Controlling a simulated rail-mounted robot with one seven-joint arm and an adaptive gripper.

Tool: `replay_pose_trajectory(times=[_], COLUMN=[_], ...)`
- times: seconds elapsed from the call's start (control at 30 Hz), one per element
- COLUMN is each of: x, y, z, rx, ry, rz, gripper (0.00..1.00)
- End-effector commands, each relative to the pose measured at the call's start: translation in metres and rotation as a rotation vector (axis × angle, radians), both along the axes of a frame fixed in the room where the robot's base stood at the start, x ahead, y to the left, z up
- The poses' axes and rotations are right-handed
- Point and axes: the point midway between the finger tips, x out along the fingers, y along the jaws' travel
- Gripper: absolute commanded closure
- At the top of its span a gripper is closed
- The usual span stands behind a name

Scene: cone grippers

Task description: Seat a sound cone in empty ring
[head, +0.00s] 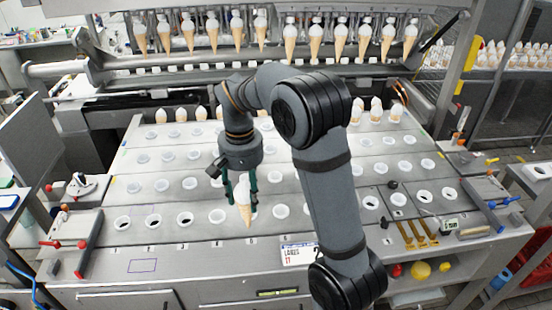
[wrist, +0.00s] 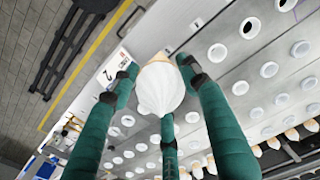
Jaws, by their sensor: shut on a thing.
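My gripper (head: 241,190) has green fingers and is shut on a cone (head: 245,214) with a white top. The cone hangs tip down, roughly upright, over the front row of rings. Several rings show dark openings, such as one (head: 123,222) at far left. Whether the cone tip touches the plate I cannot tell.
Several cones (head: 290,38) hang in a row at the back. More cones (head: 376,106) stand in the plate's back row. A label card (head: 298,254) lies at the front edge. Brass tools (head: 413,234) and a dark round object (head: 392,185) lie at right.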

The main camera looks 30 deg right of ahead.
Motion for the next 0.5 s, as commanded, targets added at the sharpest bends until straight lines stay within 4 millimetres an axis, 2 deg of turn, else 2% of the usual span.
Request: replay_pose_trajectory(times=[0.03, 0.1, 0.2, 0.3, 0.4, 0.5], x=[0.023, 0.049, 0.076, 0.092, 0.100, 0.103], y=[-0.016, -0.038, -0.071, -0.102, -0.126, -0.142], z=[0.005, -0.002, -0.014, -0.027, -0.039, -0.047], rx=[-0.002, -0.001, 0.000, 0.000, 0.001, 0.000], ry=[0.007, 0.006, 0.004, 0.003, 0.002, 0.000], rz=[-0.058, -0.126, -0.215, -0.289, -0.344, -0.379], gripper=[0.67, 0.67, 0.67, 0.67, 0.67, 0.67])
